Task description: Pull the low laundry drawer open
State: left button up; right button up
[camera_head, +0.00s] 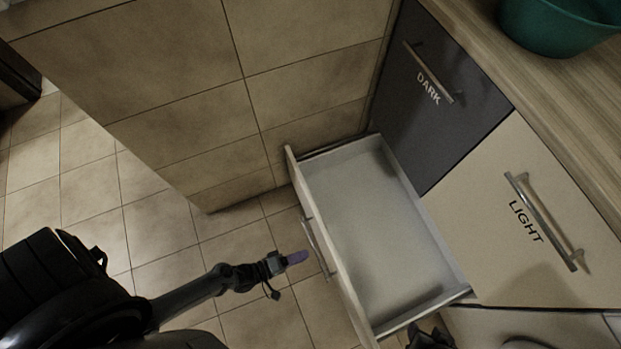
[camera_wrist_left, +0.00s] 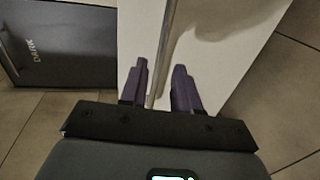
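The low laundry drawer (camera_head: 385,230) is pulled well out below the DARK and LIGHT fronts, and its pale inside is empty. Its bar handle (camera_head: 318,250) is on the outer face of the drawer front. My left gripper (camera_head: 298,257) is at this handle, with purple fingertips. In the left wrist view, the handle bar (camera_wrist_left: 162,45) runs between the two spread fingers (camera_wrist_left: 160,88), nearer the left one, with a gap to the right one. A dark part at the bottom edge, beside the drawer, looks like my right gripper (camera_head: 430,337); its fingers are unclear.
The dark grey DARK front (camera_head: 440,100) and cream LIGHT front (camera_head: 500,220) are closed above the drawer. A green basin (camera_head: 555,28) stands on the wooden counter (camera_head: 545,85). A tiled wall block (camera_head: 190,90) stands left of the drawer. Tiled floor (camera_head: 160,225) lies clear before it.

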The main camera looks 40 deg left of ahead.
pick_arm(q)
jog(key=shift+p+v, duration=0.45)
jog(key=shift+v, duration=1.9)
jog(key=shift+r, duration=0.15)
